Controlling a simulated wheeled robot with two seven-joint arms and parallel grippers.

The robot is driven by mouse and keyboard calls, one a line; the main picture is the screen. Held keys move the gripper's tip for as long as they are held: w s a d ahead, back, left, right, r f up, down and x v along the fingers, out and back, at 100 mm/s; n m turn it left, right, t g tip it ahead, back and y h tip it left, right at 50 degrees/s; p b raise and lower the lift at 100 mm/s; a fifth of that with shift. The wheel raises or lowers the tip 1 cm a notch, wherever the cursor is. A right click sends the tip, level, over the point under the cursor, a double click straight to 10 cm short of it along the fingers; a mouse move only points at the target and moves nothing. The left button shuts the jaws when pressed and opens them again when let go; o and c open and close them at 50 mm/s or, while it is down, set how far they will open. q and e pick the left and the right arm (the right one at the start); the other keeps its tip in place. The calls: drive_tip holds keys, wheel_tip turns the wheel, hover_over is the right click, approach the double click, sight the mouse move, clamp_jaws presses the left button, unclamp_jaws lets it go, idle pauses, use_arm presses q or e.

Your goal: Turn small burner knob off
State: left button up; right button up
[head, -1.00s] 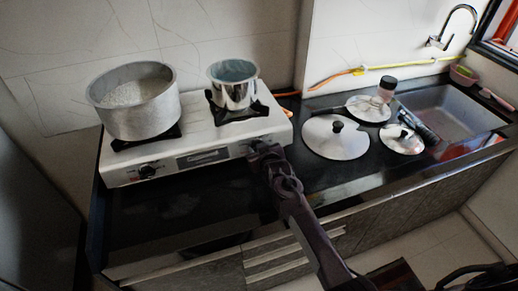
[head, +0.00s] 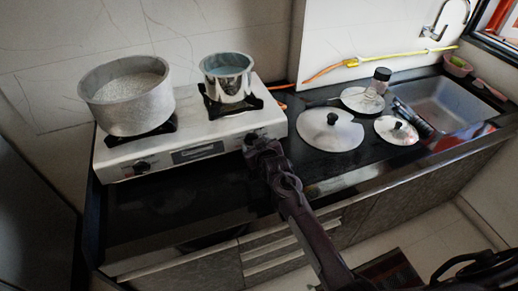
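The white two-burner stove (head: 240,122) stands on the black counter. A small steel pot (head: 227,82) with bluish contents sits on its right, smaller burner. The knob for that burner is at the right end of the stove's front panel, mostly hidden by my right gripper (head: 257,143). That gripper reaches in from the lower right with its tip at or very close to the knob. I cannot tell whether its fingers are open or shut, or whether they touch the knob. The knob's angle is hidden. My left gripper is not in view.
A large pot (head: 128,104) sits on the left burner, with its black knob (head: 142,166) below. Lids (head: 331,137) and a jar (head: 380,80) lie right of the stove, before the sink (head: 445,102). The counter front (head: 180,205) is clear.

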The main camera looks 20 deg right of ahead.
drive_tip(key=shift+v, duration=2.8)
drive_tip(key=shift+s, duration=0.1)
